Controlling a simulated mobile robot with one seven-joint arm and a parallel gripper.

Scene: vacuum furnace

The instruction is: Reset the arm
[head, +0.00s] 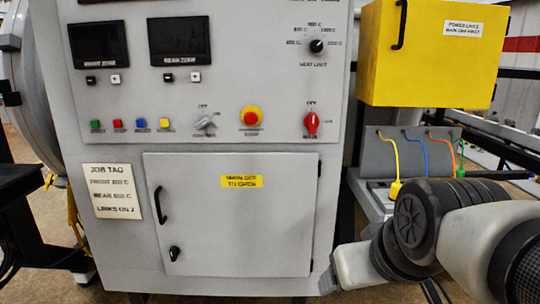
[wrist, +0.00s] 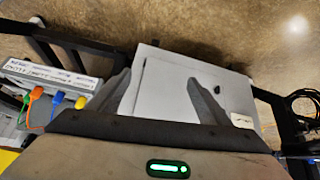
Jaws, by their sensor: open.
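My arm (head: 430,240) reaches in from the lower right in the head view, in front of the low shelf with the coloured cables. In the wrist view my gripper (wrist: 160,77) is open, its two dark fingers spread with nothing between them. The grey cabinet front and its door (wrist: 165,85) lie beyond the fingers, apart from them as far as I can tell. In the head view the gripper's fingers cannot be made out clearly. The same door (head: 235,225) is shut there, with a yellow "main off to open" label (head: 242,182).
The control panel has a red knob (head: 311,122), a grey selector (head: 205,123) and an emergency stop (head: 251,116). A job tag (head: 112,191) is at left. A yellow box (head: 430,55) hangs above the cables (head: 425,152). Black frame bars (wrist: 90,58) cross the wrist view.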

